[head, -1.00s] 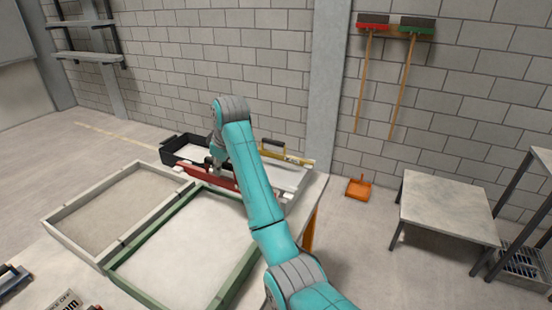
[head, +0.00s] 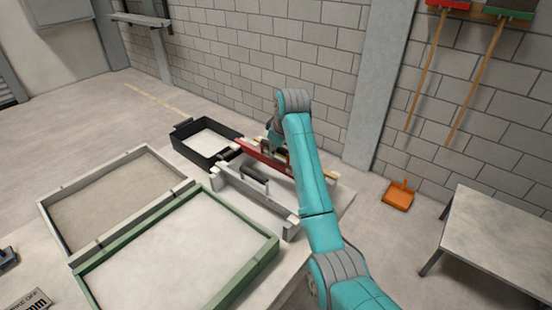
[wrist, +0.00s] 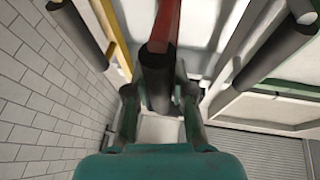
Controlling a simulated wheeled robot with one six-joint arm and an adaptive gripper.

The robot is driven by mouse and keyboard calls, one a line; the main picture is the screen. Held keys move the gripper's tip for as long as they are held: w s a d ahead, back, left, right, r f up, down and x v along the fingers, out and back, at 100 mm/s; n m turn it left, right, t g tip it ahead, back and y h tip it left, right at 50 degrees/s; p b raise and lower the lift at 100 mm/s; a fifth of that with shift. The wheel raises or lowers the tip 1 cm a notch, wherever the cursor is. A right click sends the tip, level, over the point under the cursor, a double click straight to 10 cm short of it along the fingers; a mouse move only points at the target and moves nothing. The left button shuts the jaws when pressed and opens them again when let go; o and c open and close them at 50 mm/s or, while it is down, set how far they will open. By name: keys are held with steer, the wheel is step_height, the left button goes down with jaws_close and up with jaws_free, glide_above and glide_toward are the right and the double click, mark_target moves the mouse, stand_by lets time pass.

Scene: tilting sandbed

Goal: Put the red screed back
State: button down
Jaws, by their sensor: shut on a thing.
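The red screed (head: 252,152) is a long red bar at the rack (head: 291,230) on the bench. My gripper (head: 274,140) is shut on its dark round handle (wrist: 157,72). In the wrist view the red bar (wrist: 166,22) runs away from me between the yellow screed (wrist: 112,28) on the left and the pale grey screed (wrist: 235,45) on the right. In the head view the pale grey screed (head: 238,178) stands in front of the red one. My arm hides the red bar's right part. I cannot tell whether the red bar rests in the rack or hangs just above it.
A black tray (head: 178,147) with pale sand stands left of the rack. A green-framed bed (head: 235,283) and a grey-framed bed (head: 57,184) lie in front and left. Dark handles of the neighbouring screeds flank my gripper closely. An orange dustpan (head: 398,195) lies on the floor.

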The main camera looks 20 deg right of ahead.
mark_target(275, 160)
steer(key=shift+f, duration=1.75)
steer(key=shift+f, duration=0.45)
steer(key=c, duration=1)
jaws_free()
steer(key=shift+r, duration=0.55)
steer(key=a+v, duration=0.1)
steer(key=v, duration=1)
steer(key=shift+s+d+r, duration=0.25)
steer(key=shift+d+r, duration=0.1)
steer(key=shift+d, duration=0.15)
